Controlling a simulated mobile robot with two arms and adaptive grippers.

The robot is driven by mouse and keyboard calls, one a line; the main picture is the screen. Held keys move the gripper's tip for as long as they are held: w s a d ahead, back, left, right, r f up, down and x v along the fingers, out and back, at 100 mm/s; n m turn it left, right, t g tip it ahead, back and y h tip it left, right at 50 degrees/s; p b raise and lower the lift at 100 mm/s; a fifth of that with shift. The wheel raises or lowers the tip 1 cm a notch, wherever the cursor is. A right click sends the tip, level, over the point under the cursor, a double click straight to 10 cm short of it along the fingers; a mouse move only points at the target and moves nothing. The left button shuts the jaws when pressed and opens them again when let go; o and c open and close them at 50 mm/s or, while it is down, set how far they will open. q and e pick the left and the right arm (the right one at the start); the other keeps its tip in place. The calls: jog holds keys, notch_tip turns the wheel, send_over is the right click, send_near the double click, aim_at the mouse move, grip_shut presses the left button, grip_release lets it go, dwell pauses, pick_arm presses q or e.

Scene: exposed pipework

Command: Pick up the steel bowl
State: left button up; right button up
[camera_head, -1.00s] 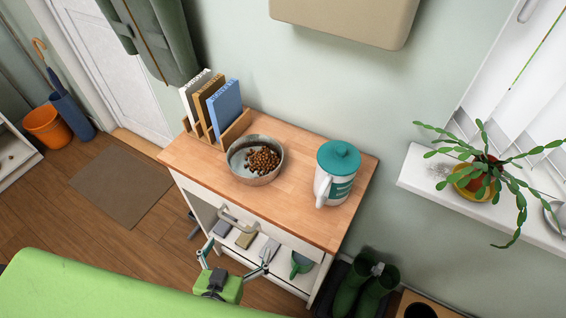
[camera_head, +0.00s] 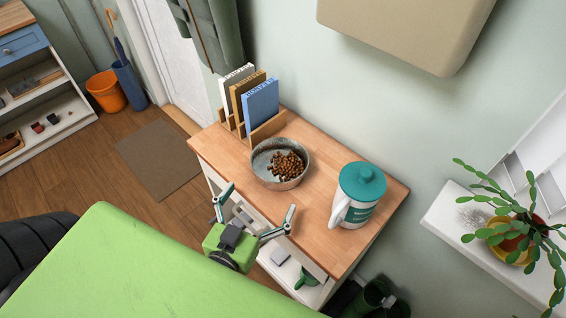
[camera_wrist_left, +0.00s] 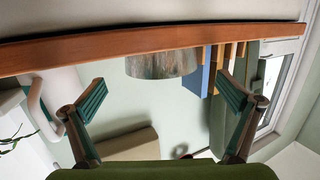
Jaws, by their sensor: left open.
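The steel bowl (camera_head: 268,176) stands upright on the wooden top of a small white cabinet (camera_head: 318,222). It is grey metal and holds a heap of brown kibble (camera_head: 287,165). My left gripper (camera_head: 254,205) is open and empty, in front of the cabinet and just short of the bowl in the head view. In the left wrist view the picture is upside down; the bowl (camera_wrist_left: 162,65) shows beyond and between the open fingers (camera_wrist_left: 158,95), apart from them. My right gripper is not in view.
A rack of books (camera_head: 262,102) stands behind the bowl. A white canister with a teal lid (camera_head: 355,198) stands to its right. A beige wall box (camera_head: 405,30) hangs above. A potted cactus (camera_head: 515,235) sits on the sill at right. Bare wood lies between bowl and canister.

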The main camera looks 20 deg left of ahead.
aim_at(280, 168)
pick_arm(q)
jog(key=w, duration=0.4)
jog(key=w+p, duration=0.1)
jog(key=w, duration=0.1)
jog(key=shift+a+f, duration=0.25)
jog(key=shift+f, duration=0.15)
jog(key=shift+w+f, duration=0.1)
jog(key=shift+w, duration=0.7)
jog(key=w, duration=0.2)
jog(key=w+f+p, duration=0.1)
jog(key=w, duration=0.1)
jog(key=shift+w+a, duration=0.15)
jog(key=shift+w, duration=0.1)
jog(key=c, duration=0.9)
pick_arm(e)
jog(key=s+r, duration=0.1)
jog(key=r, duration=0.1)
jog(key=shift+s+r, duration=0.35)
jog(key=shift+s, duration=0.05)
